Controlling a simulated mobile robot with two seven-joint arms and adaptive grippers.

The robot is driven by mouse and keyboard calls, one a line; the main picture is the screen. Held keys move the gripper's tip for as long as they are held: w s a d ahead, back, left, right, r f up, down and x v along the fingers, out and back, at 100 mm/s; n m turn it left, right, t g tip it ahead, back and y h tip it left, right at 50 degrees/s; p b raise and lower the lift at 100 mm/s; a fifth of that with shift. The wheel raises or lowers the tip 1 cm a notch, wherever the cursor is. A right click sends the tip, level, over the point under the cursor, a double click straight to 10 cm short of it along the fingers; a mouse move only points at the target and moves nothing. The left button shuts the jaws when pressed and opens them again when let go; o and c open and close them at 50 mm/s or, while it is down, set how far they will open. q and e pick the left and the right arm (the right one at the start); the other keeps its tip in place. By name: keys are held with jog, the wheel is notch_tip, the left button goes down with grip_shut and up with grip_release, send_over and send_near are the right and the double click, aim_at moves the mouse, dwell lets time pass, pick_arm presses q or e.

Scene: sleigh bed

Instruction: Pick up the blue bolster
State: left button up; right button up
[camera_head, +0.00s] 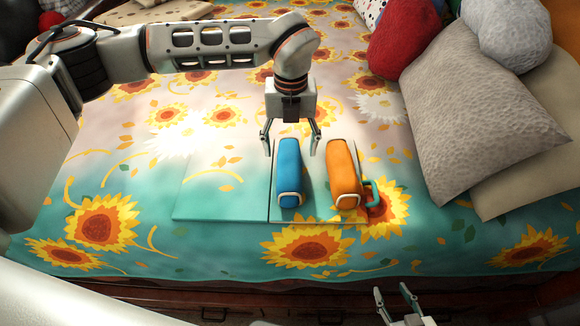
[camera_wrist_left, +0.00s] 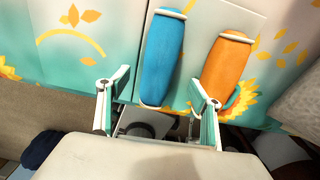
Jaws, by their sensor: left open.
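The blue bolster (camera_head: 289,180) lies on a thin flat panel on the bed, its long side running from back to front. It also shows in the left wrist view (camera_wrist_left: 163,58), with white bands at its ends. My left gripper (camera_head: 290,145) is open and empty at the bolster's far end, one finger to each side of it; I cannot tell its height. Both fingers also show in the left wrist view (camera_wrist_left: 158,88), with no contact clear. My right gripper (camera_head: 392,292) is at the bottom edge, fingers apart, away from the bolster.
An orange bolster (camera_head: 342,170) with a green loop lies close to the right, leaving a narrow gap. A grey pillow (camera_head: 478,115), a red cushion (camera_head: 402,42) and other pillows fill the back right. The sunflower bedspread (camera_head: 150,190) is clear to the left.

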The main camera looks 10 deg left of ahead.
aim_at(290, 161)
pick_arm(q)
jog(key=shift+a+f, duration=0.1)
jog(key=shift+f, duration=3.5)
jog(key=c, duration=1.2)
